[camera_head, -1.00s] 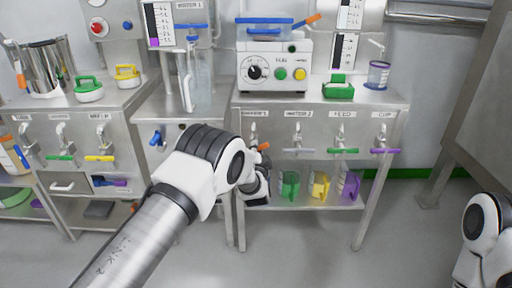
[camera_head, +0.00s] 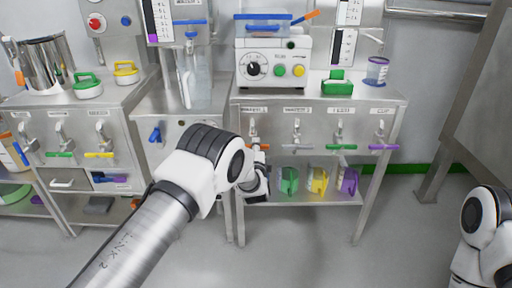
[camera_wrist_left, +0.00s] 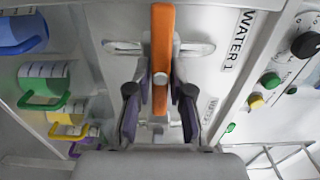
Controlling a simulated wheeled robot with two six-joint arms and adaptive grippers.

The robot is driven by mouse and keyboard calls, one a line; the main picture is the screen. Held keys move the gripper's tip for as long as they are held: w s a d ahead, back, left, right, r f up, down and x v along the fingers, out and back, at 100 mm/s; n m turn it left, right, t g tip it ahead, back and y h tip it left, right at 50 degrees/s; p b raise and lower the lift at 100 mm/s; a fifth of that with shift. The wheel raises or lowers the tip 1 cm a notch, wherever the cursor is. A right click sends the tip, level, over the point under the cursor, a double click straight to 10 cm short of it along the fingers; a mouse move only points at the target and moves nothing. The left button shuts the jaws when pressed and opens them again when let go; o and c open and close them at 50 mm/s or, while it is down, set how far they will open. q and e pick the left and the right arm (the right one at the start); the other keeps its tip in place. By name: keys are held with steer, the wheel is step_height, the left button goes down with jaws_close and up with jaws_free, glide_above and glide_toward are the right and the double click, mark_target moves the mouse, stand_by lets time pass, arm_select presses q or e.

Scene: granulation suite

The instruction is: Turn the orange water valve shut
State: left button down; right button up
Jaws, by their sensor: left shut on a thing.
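The orange water valve handle (camera_wrist_left: 162,60) shows in the left wrist view, beside a label reading WATER 1. It lies crosswise to the silver fitting (camera_wrist_left: 195,50) behind it and roughly along the label's line. My left gripper (camera_wrist_left: 160,108) is shut on the handle, with a dark finger on each side. In the head view my left gripper (camera_head: 258,170) is at the leftmost tap of the middle bench, and my arm hides most of the handle. My right arm shows at the right edge, its gripper out of view.
To the right are taps with white, green (camera_head: 342,147) and purple (camera_head: 384,147) handles. Green, yellow and purple containers (camera_head: 318,181) stand on the shelf below. A control box (camera_head: 270,65) sits on the bench top. The floor in front is clear.

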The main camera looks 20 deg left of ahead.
arm_select(q)
steer(key=c, duration=1)
jaws_free()
steer(key=shift+c, duration=0.2)
steer(key=v, duration=1.2)
